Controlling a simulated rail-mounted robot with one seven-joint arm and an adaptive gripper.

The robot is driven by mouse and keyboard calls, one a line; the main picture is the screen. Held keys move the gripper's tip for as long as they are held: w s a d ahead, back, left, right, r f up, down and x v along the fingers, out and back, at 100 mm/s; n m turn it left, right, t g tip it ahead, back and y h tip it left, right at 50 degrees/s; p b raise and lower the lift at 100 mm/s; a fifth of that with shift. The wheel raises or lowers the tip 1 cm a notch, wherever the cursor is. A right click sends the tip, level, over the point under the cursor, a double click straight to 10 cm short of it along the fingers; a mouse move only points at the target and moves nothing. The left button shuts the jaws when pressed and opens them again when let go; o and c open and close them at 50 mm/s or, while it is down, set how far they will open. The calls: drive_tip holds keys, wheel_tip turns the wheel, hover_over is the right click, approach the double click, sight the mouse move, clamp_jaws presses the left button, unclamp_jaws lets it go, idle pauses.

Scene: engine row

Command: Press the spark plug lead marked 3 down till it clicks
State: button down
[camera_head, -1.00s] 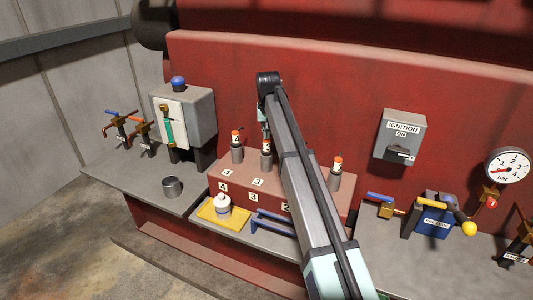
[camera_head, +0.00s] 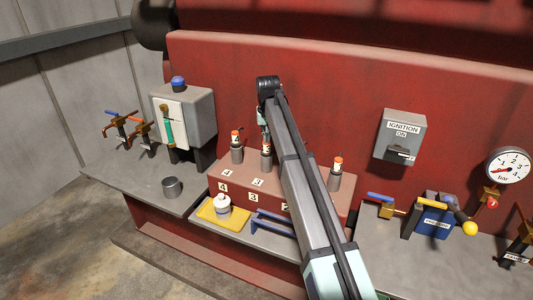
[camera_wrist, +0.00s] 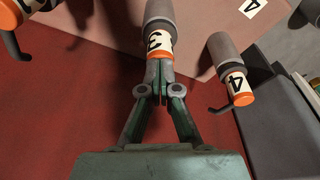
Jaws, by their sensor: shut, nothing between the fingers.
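The spark plug lead marked 3 (camera_wrist: 158,38) is a grey cylinder with a white label and an orange band, at the top middle of the wrist view. In the head view the lead marked 3 (camera_head: 266,158) stands upright on the red engine block, partly hidden by my arm. My gripper (camera_wrist: 159,66) is shut and empty, its fingertips at the orange end of this lead. I cannot tell whether they press on it. In the head view the fingers are small and mostly hidden above the lead. The lead marked 4 (camera_wrist: 232,75) stands beside it.
Another lead (camera_head: 335,172) stands to the right of my arm. The ignition box (camera_head: 402,128) hangs on the red wall to the right.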

drive_tip(key=shift+r+p, duration=1.75)
drive_tip(key=shift+r, duration=1.75)
drive_tip(key=shift+a, duration=0.1)
